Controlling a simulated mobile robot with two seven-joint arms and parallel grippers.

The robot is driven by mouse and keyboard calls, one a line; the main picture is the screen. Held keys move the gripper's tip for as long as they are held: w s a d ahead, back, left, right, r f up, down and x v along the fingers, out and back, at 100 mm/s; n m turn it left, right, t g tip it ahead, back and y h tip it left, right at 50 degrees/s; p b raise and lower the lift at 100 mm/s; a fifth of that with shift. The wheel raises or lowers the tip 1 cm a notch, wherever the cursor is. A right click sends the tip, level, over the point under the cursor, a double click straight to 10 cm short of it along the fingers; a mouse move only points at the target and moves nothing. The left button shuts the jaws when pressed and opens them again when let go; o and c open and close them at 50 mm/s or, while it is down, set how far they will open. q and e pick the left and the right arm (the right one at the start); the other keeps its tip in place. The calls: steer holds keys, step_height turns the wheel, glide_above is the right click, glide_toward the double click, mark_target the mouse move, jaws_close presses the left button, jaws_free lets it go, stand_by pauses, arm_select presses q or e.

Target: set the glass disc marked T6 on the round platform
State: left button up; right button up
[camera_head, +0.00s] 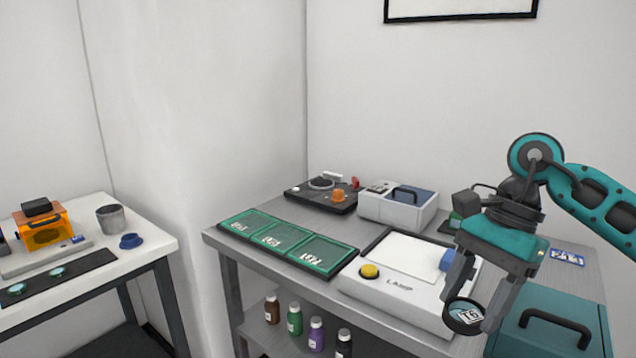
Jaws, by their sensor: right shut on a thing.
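The glass disc marked T6 (464,314) is a small round disc with a dark rim and a white label. My right gripper (470,318) is shut on it, fingers pointing down, and holds it at the front right of the grey bench, by the lamp box. The disc looks tilted towards the camera. A black device (336,203) at the back of the bench carries a small round ring-like part (321,183) and an orange knob; I cannot tell whether this part is the round platform. My left gripper is out of view.
The white lamp box (400,288) has a yellow button and a blue part. Green labelled trays (317,256) lie to its left, and a grey case (398,207) stands behind. A teal box (560,300) is at right. Bottles stand below. A white table (155,246) with an orange device is far left.

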step_height(320, 180, down, 10)
steer(key=s+a+n+g+h, duration=0.1)
steer(key=n+h, duration=0.3)
steer(key=n, duration=0.8)
steer(key=shift+s+g, duration=0.6)
steer(key=shift+s, duration=0.2)
steer(key=shift+a+f, duration=0.1)
steer(key=shift+f, duration=0.1)
